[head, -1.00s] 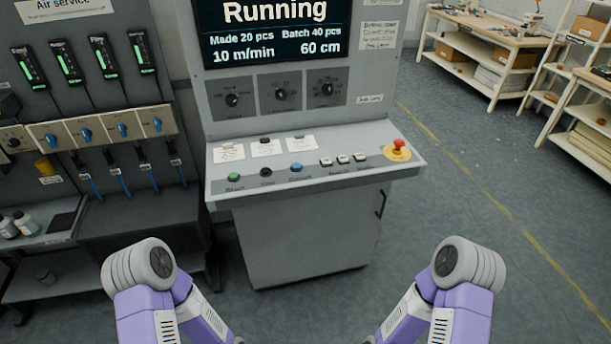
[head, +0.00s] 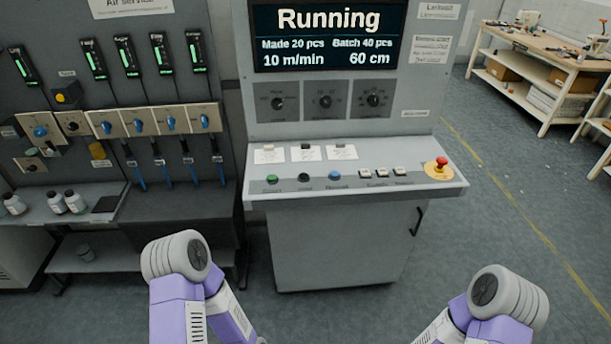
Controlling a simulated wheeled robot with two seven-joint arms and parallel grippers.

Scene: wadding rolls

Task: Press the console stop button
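The grey console (head: 340,234) stands ahead with a sloping control shelf. On the shelf a row holds a green button (head: 272,179), a black button (head: 304,177), a blue button (head: 335,175) and several small white switches (head: 382,172). The small labels under them are too blurred to read surely. A red mushroom button (head: 441,162) on a yellow disc (head: 438,171) sits at the shelf's right end. The screen (head: 328,36) reads "Running", made 20 pcs, batch 40 pcs. Only upper parts of my two arms show at the bottom; both grippers are out of view.
An air service panel (head: 110,22) with gauges, blue knobs and hoses stands left of the console, above a shelf with bottles (head: 75,201). A wooden workbench (head: 545,50) stands at the back right. Grey floor (head: 470,235) with a yellow line is clear right of the console.

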